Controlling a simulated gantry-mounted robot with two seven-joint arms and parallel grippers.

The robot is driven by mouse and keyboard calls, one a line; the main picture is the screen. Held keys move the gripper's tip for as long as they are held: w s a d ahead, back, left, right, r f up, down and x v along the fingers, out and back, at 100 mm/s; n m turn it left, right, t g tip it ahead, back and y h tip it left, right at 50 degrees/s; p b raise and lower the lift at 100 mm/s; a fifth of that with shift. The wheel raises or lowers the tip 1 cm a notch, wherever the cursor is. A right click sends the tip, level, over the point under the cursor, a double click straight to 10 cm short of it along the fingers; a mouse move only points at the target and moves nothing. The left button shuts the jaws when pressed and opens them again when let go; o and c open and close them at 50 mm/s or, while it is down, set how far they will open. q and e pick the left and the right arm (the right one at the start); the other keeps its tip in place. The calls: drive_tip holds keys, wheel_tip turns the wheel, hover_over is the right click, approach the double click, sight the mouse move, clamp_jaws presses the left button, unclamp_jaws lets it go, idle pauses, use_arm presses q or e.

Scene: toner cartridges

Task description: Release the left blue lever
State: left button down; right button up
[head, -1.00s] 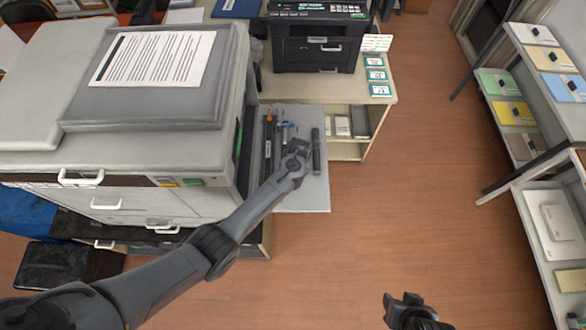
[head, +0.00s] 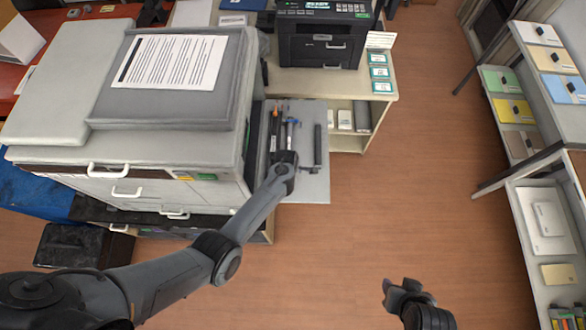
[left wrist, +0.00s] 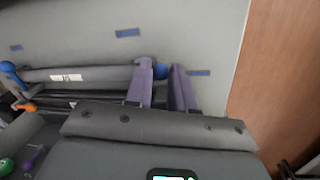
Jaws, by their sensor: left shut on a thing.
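The grey copier (head: 215,165) has an open side panel (head: 320,190). Dark cartridges with coloured knobs, one blue (head: 296,121) and one orange (head: 275,112), lie at the panel's inner side. My left gripper (head: 284,157) is over the panel, in front of these cartridges. In the left wrist view its two purple-grey fingers (left wrist: 163,88) are shut around a blue lever knob (left wrist: 160,72) at the end of a grey cartridge (left wrist: 90,75). Another blue knob (left wrist: 8,67) is at that cartridge's left end. My right gripper (head: 402,290) hangs low over the floor, away from the copier; its jaw gap is unclear.
A black printer (head: 320,45) stands on a cream cabinet behind the panel. A dark bar (head: 317,145) is on the panel's right part. Shelves with boxes (head: 545,215) stand at far right. The wooden floor (head: 430,170) between is clear.

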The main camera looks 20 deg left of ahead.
use_arm(q)
drive_tip(key=shift+s+a+m+p, duration=0.25)
drive_tip(key=shift+s+m+p, duration=0.1)
drive_tip(key=shift+m, duration=0.3)
drive_tip(key=shift+s+a+m+p, duration=0.2)
drive_tip(key=shift+s+m+p, duration=0.1)
drive_tip(key=shift+m, duration=0.35)
drive_tip(key=shift+a+f, duration=0.1)
drive_tip(key=c, duration=0.9)
unclamp_jaws()
drive_tip(key=shift+a, duration=0.1)
drive_tip(key=shift+c, duration=0.2)
drive_tip(key=shift+h, duration=0.3)
